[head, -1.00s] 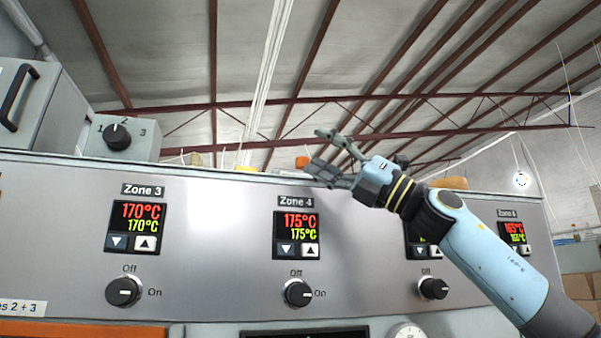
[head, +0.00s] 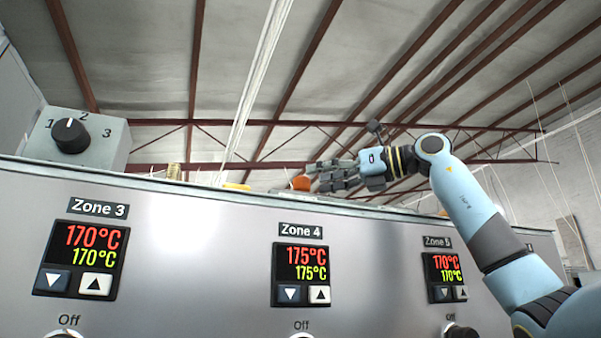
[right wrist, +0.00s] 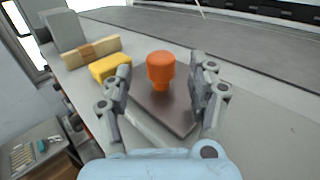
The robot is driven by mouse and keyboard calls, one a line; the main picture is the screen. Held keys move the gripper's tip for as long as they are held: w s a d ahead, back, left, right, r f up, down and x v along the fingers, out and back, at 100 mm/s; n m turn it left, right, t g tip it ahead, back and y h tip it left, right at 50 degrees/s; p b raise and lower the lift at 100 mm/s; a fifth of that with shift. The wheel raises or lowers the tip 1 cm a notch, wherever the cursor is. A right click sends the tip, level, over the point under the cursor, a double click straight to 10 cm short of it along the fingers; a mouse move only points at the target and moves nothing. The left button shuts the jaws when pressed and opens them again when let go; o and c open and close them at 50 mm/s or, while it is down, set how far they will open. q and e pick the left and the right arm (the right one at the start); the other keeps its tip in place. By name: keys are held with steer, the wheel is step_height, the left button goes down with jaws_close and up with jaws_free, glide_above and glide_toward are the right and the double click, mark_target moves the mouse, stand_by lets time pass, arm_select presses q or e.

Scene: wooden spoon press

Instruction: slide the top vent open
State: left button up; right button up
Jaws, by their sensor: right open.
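The top vent shows in the right wrist view as a flat dark plate (right wrist: 172,112) lying on the machine's grey top, with an upright orange knob (right wrist: 160,70) at its far end. In the head view only the orange knob (head: 301,184) clearly shows above the panel's top edge. My right gripper (head: 318,176) is open just right of the knob, low over the machine top. In the right wrist view its fingers stand on both sides of the knob, with gaps visible. My left gripper is not in view.
A yellow block (right wrist: 110,66) and a wooden piece (right wrist: 92,50) lie on the machine top beside the left finger. The front panel (head: 190,240) carries zone displays and knobs. A grey box with a dial (head: 72,136) stands at the left.

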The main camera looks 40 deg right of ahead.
mark_target(301, 181)
steer(key=p+x, duration=0.1)
steer(key=x, duration=0.2)
steer(key=shift+w+a+r, duration=0.15)
steer(key=shift+w, duration=0.05)
steer(key=shift+p+x, duration=0.45)
steer(key=shift+x, duration=0.4)
steer(key=shift+c, duration=1.3)
steer(key=c, duration=0.9)
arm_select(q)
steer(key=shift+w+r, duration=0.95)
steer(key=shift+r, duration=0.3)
arm_select(e)
steer(key=shift+w, duration=0.1)
jaws_close()
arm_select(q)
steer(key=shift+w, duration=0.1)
